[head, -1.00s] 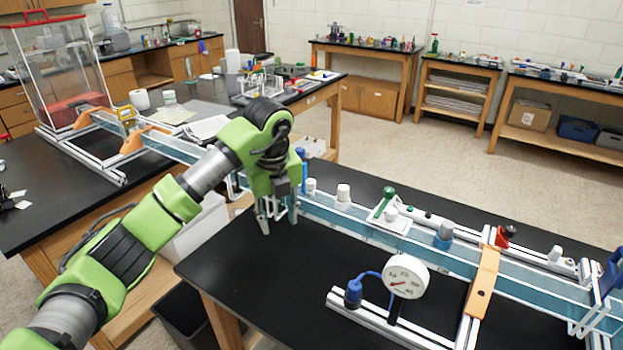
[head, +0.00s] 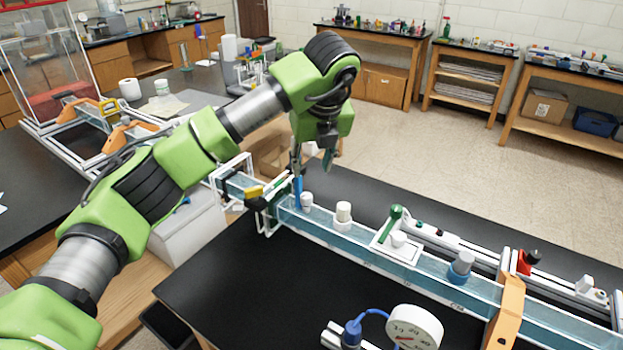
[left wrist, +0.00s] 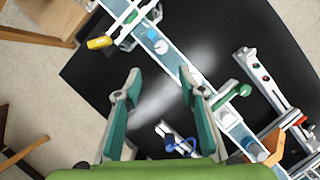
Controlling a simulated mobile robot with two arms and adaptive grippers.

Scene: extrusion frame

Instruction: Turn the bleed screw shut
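A water-filled clear channel (head: 375,238) runs across the black table, with several caps and knobs along it. I cannot tell for certain which is the bleed screw. Near its left end are a small white cap (head: 307,200) and a taller white cap (head: 344,211). Further right are a green-handled lever (head: 392,222) and a grey-blue knob (head: 461,266). My left gripper (head: 312,165) hangs over the channel's left end, close to the blue piece and small cap. In the left wrist view its fingers (left wrist: 160,82) are spread with nothing between them. My right gripper is out of view.
A round gauge (head: 414,328) with a blue hose stands in front of the channel. An orange support (head: 508,312) and a red-and-black knob (head: 527,262) are at the right. The black table top (head: 270,300) in front is largely bare.

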